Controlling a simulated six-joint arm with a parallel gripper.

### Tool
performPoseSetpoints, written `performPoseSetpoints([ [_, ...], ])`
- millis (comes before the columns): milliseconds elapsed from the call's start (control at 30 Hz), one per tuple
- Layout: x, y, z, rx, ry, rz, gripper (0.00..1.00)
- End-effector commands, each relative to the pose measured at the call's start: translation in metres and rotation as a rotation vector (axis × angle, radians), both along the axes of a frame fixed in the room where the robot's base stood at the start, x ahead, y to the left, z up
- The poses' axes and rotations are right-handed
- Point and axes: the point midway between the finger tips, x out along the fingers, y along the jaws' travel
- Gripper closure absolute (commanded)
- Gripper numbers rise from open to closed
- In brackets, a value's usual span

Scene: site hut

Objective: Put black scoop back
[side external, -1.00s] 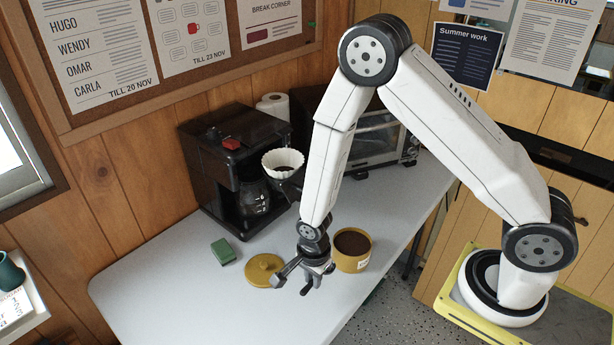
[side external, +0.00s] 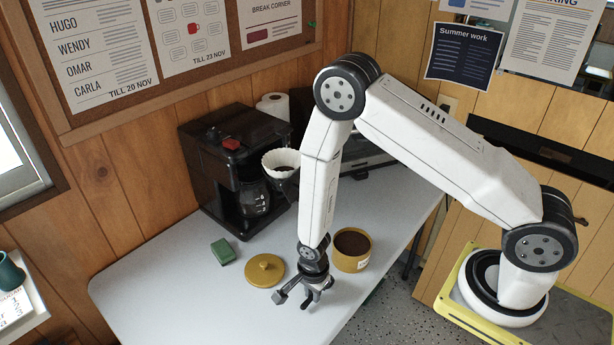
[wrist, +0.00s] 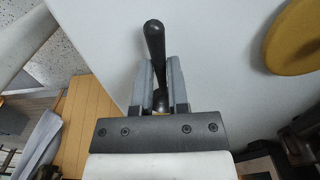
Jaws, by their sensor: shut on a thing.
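The black scoop (wrist: 154,45) is held in my gripper (wrist: 158,75). In the wrist view its dark handle sticks out beyond the two grey fingers, which are closed on it. In the side view my gripper (side external: 314,290) points down low over the front of the white table, left of and in front of the mustard canister. Only a dark end of the scoop (side external: 306,303) shows there; its bowl is hard to make out. Whether the scoop touches the table I cannot tell.
The mustard canister (side external: 350,264) stands open with dark grounds inside. Its lid (side external: 264,270) lies on the table to the left. A green sponge (side external: 223,251), a black coffee maker (side external: 220,180) and a white filter (side external: 281,162) are farther back. The front-left table (side external: 190,300) is clear.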

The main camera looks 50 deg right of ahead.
Motion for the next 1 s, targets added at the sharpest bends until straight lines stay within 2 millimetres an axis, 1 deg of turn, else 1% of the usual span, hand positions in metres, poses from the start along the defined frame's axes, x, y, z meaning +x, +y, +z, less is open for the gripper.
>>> performPoseSetpoints([
  [133,-0.0005,-0.0001,-0.0071,0.000,0.001,0.000,1.00],
  [567,-0.0004,-0.0001,-0.0105,0.000,0.001,0.000,1.00],
  [600,-0.0003,-0.0001,-0.0103,0.000,0.000,0.000,0.72],
  [667,-0.0002,-0.0001,-0.0101,0.000,0.000,0.000,0.53],
  [700,-0.0002,-0.0001,-0.0101,0.000,0.000,0.000,0.46],
  [1000,-0.0002,-0.0001,-0.0098,0.000,0.000,0.000,0.46],
])
